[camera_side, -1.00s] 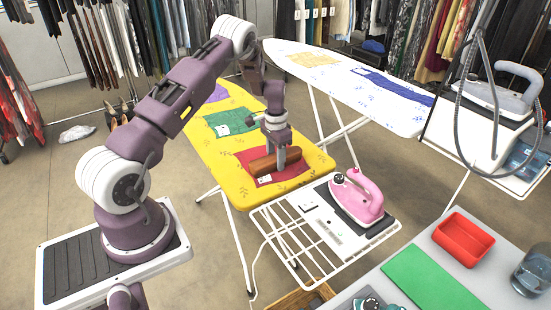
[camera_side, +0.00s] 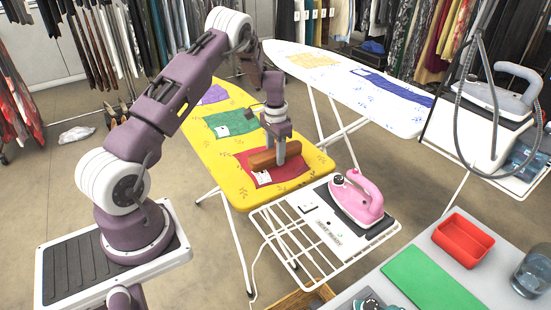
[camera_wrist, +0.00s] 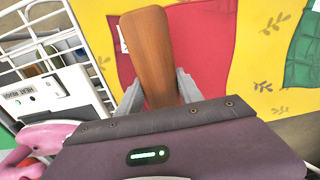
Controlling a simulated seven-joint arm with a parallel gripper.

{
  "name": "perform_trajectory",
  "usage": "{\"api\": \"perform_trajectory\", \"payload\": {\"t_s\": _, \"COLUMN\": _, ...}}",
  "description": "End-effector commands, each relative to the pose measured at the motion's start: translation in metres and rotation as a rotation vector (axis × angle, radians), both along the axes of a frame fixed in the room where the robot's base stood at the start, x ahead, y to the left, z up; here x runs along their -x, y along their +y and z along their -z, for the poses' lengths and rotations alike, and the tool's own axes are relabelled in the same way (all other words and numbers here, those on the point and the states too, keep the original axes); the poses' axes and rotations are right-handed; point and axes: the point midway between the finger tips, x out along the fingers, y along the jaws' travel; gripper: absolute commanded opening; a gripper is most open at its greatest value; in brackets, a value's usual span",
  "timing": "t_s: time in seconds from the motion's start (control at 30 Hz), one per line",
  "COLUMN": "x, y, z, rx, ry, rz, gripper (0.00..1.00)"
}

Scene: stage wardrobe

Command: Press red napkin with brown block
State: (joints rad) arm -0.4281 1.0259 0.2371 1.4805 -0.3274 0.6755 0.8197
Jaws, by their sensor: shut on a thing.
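The brown block (camera_side: 262,160) is a long wooden piece with rounded ends. My gripper (camera_side: 281,158) is shut on it, with one finger on each side in the wrist view (camera_wrist: 158,92). The red napkin (camera_side: 291,174) lies flat on the yellow ironing board, with a white tag near its front-left edge. The block (camera_wrist: 148,50) is over the red napkin (camera_wrist: 212,50) in the wrist view and hides part of it. I cannot tell for certain whether block and cloth touch.
The yellow board (camera_side: 235,180) also bears a green napkin (camera_side: 225,124) and a purple one (camera_side: 213,95). A pink iron (camera_side: 360,200) stands on the rack at the board's front end. A white ironing board (camera_side: 335,66) stands behind.

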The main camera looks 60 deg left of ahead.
Motion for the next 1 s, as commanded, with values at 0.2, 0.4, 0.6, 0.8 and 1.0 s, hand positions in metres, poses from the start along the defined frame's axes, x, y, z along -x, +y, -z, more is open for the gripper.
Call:
{"api": "perform_trajectory", "payload": {"t_s": 0.2, "x": 0.000, "y": 0.000, "z": -0.013, "rx": -0.001, "ry": -0.002, "rz": -0.002, "gripper": 0.00}}
{"api": "perform_trajectory", "payload": {"t_s": 0.4, "x": -0.002, "y": -0.005, "z": -0.020, "rx": -0.002, "ry": -0.004, "rz": 0.000, "gripper": 0.00}}
{"api": "perform_trajectory", "payload": {"t_s": 0.6, "x": -0.002, "y": -0.045, "z": -0.064, "rx": -0.001, "ry": -0.005, "rz": -0.001, "gripper": 0.00}}
{"api": "perform_trajectory", "payload": {"t_s": 0.8, "x": 0.000, "y": -0.055, "z": -0.054, "rx": 0.002, "ry": 0.002, "rz": -0.005, "gripper": 0.00}}
{"api": "perform_trajectory", "payload": {"t_s": 1.0, "x": 0.000, "y": -0.055, "z": -0.023, "rx": 0.002, "ry": 0.001, "rz": -0.005, "gripper": 0.00}}
